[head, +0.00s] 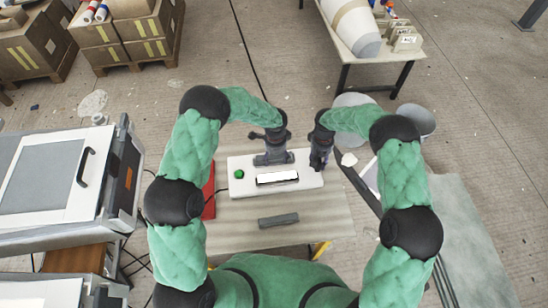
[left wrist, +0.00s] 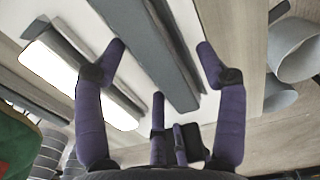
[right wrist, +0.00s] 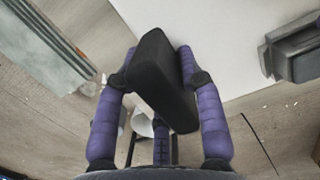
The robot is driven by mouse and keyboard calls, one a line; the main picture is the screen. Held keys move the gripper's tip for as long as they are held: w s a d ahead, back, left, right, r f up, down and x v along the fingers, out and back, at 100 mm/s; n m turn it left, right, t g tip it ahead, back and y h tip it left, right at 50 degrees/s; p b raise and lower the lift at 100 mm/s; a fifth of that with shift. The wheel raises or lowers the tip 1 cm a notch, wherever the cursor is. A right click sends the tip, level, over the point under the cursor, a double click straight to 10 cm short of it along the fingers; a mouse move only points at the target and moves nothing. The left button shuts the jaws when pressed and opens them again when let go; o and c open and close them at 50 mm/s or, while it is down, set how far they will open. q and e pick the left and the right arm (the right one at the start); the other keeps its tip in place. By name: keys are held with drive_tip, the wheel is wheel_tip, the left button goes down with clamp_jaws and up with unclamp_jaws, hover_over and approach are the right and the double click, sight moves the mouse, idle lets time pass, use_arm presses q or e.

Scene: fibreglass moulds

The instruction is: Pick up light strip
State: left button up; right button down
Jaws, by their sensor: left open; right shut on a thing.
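A white box (head: 235,187) on the table carries a brightly lit white panel (head: 277,178) and a green button (head: 239,174). My left gripper (head: 273,158) is over the box, just behind the lit panel. In the left wrist view its fingers are open on either side of a long grey bar (left wrist: 165,50), with the lit panel (left wrist: 70,78) to the left. I cannot tell whether the bar is the light strip. My right gripper (head: 320,163), at the box's right end, is shut on a black block (right wrist: 162,80).
A separate grey bar (head: 278,220) lies on the wooden table (head: 240,222) in front of the box. A red object (head: 209,192) stands at the box's left. Round grey containers (head: 416,120) are beyond the right arm. A large machine (head: 60,190) stands at left.

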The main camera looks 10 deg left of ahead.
sight(275, 157)
use_arm(q)
drive_tip(key=c, duration=1.3)
use_arm(e)
drive_tip(key=shift+s+f, duration=0.15)
use_arm(q)
drive_tip(key=shift+r, duration=0.15)
wheel_tip(275, 157, up, 10)
use_arm(e)
drive_tip(key=c, duration=0.7)
unclamp_jaws()
drive_tip(key=shift+w+r, duration=0.2)
drive_tip(key=shift+r, duration=0.2)
drive_tip(key=r, duration=0.7)
drive_tip(key=w+r, duration=0.1)
drive_tip(key=r, duration=0.3)
drive_tip(key=shift+w+a+r, duration=0.1)
drive_tip(key=shift+a, duration=0.1)
